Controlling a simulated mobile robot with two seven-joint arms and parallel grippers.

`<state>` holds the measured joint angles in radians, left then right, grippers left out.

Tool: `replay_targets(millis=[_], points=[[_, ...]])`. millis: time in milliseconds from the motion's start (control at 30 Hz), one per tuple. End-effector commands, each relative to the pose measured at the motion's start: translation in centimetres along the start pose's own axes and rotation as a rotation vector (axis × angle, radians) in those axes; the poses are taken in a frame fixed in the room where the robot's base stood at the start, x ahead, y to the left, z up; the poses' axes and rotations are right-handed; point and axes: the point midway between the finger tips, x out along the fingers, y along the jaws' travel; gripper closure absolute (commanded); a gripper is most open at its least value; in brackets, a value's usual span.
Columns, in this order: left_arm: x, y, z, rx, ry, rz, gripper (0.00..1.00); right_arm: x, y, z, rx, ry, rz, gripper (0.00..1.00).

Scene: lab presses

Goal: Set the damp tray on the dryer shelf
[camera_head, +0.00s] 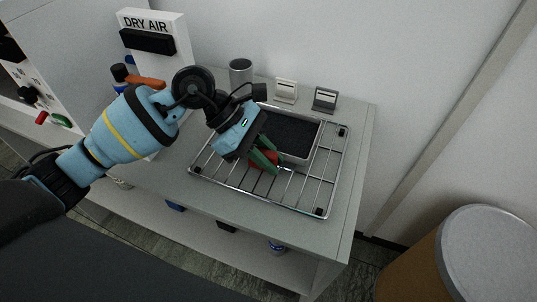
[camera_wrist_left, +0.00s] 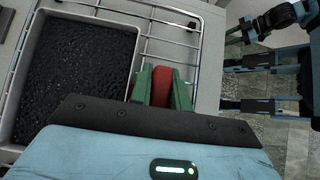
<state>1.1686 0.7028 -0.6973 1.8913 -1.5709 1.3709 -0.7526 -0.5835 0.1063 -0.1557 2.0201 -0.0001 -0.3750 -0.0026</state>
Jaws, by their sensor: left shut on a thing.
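The damp tray (camera_head: 306,157) is a shallow pale-rimmed tray filled with dark granular matter. It lies level over the back part of the wire dryer shelf (camera_head: 289,206); I cannot tell whether it fully rests on the wires. In the left wrist view the tray (camera_wrist_left: 137,22) is at the left, with the wire shelf (camera_wrist_left: 185,40) beyond it. My left gripper (camera_head: 266,163) has its green fingers shut on a red handle (camera_wrist_left: 161,86) beside the tray's edge. The gripper hides the tray's near left corner.
A white DRY AIR unit (camera_head: 172,57) stands left of the shelf. Behind it are a grey cup (camera_head: 241,71) and two small card holders (camera_head: 286,90). The grey bench top (camera_head: 350,150) ends at the right, near a round-lidded drum (camera_head: 487,255). The shelf's front and right are bare.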

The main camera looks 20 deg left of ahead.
Motion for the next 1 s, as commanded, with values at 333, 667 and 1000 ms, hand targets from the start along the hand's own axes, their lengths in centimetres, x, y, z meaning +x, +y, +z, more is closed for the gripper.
replay_targets(millis=[333,667,1000], points=[[0.3,0.0,-0.2,0.001,-0.001,0.0,1.0,0.1,0.0,0.3,0.001,-0.004,-0.001,0.64],[0.3,0.0,-0.2,0.001,-0.001,0.0,0.6,0.1,0.0,0.3,0.001,-0.004,-0.001,0.64],[-0.9,0.1,-0.3,0.001,0.0,0.003,0.6,0.1,-0.1,0.3,0.002,-0.004,-0.001,0.64]])
